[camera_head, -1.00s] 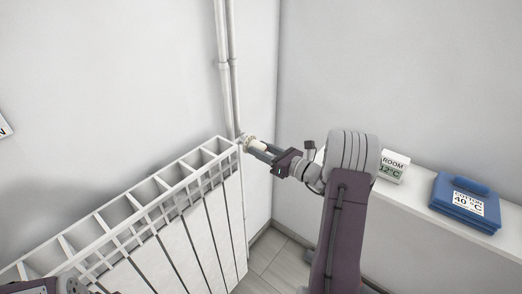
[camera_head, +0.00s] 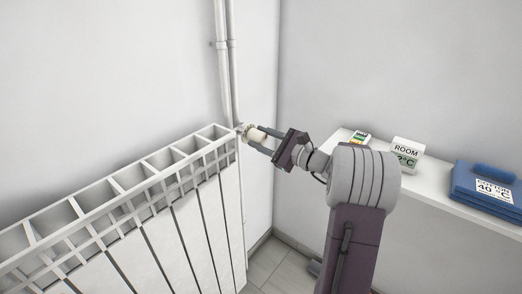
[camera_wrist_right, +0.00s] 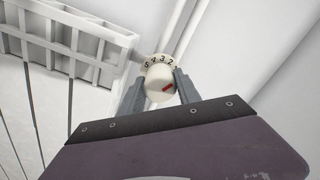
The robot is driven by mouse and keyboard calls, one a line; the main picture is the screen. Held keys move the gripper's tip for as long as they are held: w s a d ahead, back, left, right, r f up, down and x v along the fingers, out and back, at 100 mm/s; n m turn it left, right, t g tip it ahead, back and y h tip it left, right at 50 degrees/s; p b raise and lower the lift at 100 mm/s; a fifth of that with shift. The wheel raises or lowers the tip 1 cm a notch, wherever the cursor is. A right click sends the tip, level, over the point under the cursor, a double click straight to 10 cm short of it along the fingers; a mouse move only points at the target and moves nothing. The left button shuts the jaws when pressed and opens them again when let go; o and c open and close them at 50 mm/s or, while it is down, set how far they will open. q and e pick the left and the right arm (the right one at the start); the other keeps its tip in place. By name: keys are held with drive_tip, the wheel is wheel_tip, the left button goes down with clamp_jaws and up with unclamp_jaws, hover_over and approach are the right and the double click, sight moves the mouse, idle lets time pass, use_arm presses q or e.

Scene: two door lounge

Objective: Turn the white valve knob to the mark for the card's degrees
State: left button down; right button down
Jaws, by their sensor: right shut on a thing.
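The white valve knob (camera_head: 257,135) sits at the top right corner of the radiator, near the wall pipes. My right gripper (camera_head: 259,139) is shut on it, one finger on each side. In the right wrist view the knob (camera_wrist_right: 159,83) shows a red mark on its face, pointing to the right and slightly up. Behind it is a collar (camera_wrist_right: 158,62) with dark numbers, among them 4, 3 and 2. A small white card with coloured bars (camera_head: 360,138) stands on the ledge, its text too small to read. My left gripper is out of view.
The white radiator (camera_head: 190,192) fills the left. Two pipes (camera_head: 229,70) run up the wall beside the knob.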

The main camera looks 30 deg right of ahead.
drive_tip(key=shift+f+n+b, duration=0.1)
drive_tip(key=shift+n+b, duration=1.3)
drive_tip(key=shift+b, duration=0.45)
drive_tip(key=c, duration=0.9)
unclamp_jaws()
drive_tip(key=shift+o, duration=0.2)
drive_tip(key=p+v, duration=0.1)
drive_tip(key=v, duration=0.8)
